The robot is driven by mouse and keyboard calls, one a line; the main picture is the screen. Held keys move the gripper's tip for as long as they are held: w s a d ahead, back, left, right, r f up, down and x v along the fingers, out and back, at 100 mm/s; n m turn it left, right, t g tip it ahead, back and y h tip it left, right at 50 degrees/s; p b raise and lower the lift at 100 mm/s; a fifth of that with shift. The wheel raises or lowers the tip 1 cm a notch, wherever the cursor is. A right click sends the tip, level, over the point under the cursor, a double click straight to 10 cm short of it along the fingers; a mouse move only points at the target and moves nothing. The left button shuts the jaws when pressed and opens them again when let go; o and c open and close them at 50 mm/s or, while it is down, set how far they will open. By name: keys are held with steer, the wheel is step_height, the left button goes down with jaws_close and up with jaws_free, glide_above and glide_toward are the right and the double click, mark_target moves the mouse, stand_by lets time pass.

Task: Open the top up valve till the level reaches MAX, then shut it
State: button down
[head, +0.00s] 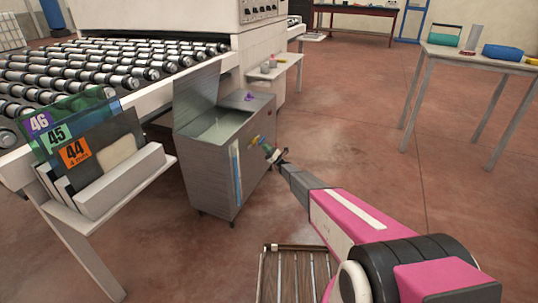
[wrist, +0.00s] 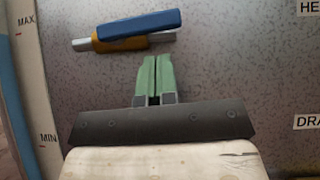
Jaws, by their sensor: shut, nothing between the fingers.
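The grey metal tank (head: 205,172) stands beside the roller table with its lid raised. Its front has a blue level gauge (head: 236,172). In the wrist view the scale strip (wrist: 38,85) reads MAX above and MIN below; the exact level is unclear. A brass valve (wrist: 122,43) with a blue lever (wrist: 140,24) sits on the tank's side, the lever lying nearly level along the pipe. Its label is not in view. In the head view the valve (head: 255,140) is small. My gripper (head: 270,150) is near it; its green fingertips (wrist: 154,62) are shut and empty, just below the valve.
Labels, cut off, show at the right of the wrist view. A glass rack (head: 120,185) with numbered sheets stands left of the tank. A slatted rack (head: 290,270) lies below my arm. A table (head: 470,60) is at the right; the floor between is clear.

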mark_target(262, 140)
step_height(262, 140, up, 2)
steer(key=shift+s+a+r, duration=0.1)
